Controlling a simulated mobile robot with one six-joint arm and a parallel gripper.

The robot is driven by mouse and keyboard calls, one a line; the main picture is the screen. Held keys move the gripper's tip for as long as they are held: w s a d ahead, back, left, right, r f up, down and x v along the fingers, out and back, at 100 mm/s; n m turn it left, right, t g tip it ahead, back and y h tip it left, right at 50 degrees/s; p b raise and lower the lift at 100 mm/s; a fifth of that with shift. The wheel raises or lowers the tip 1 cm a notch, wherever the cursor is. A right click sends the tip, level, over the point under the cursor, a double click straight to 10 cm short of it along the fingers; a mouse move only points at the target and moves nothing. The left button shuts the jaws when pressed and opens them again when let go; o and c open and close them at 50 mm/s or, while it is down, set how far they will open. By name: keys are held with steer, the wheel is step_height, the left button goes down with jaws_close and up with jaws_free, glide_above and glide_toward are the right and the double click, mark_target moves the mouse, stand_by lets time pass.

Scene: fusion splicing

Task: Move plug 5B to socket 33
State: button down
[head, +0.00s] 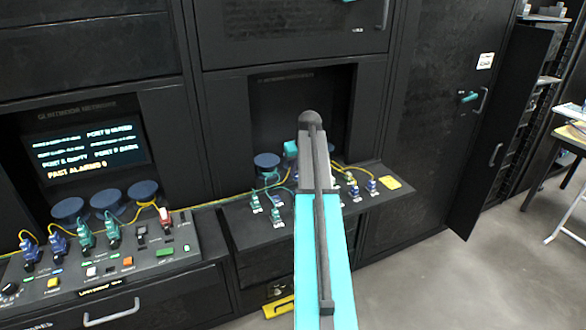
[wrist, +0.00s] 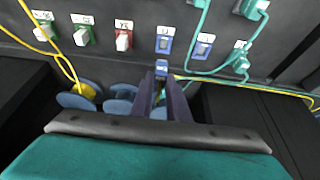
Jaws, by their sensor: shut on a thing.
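My gripper (wrist: 161,85) shows in the wrist view with its two purple fingers close together. They are shut on a small blue piece (wrist: 162,68), probably a plug, just in front of a blue socket (wrist: 164,45). Whether it touches the socket, and whether it is plug 5B, I cannot tell. A second blue socket (wrist: 203,48) stands to the right, with green and red ones to the left. The socket labels are too small to read surely, so I cannot pick out socket 33. In the head view my arm hides the gripper.
Teal plugs (wrist: 238,62) with cords sit to the right in the wrist view. Blue spools (wrist: 118,105) and yellow cords lie near the fingers. In the head view, a control console (head: 120,265) with several plugs stands left, and a yellow block (head: 391,182) lies right.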

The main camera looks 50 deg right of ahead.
mark_target(297, 178)
steer(key=shift+f, duration=3)
steer(key=shift+f, duration=0.5)
steer(key=c, duration=1.6)
jaws_free()
steer(key=shift+v, duration=5.95)
steer(key=shift+s, duration=0.15)
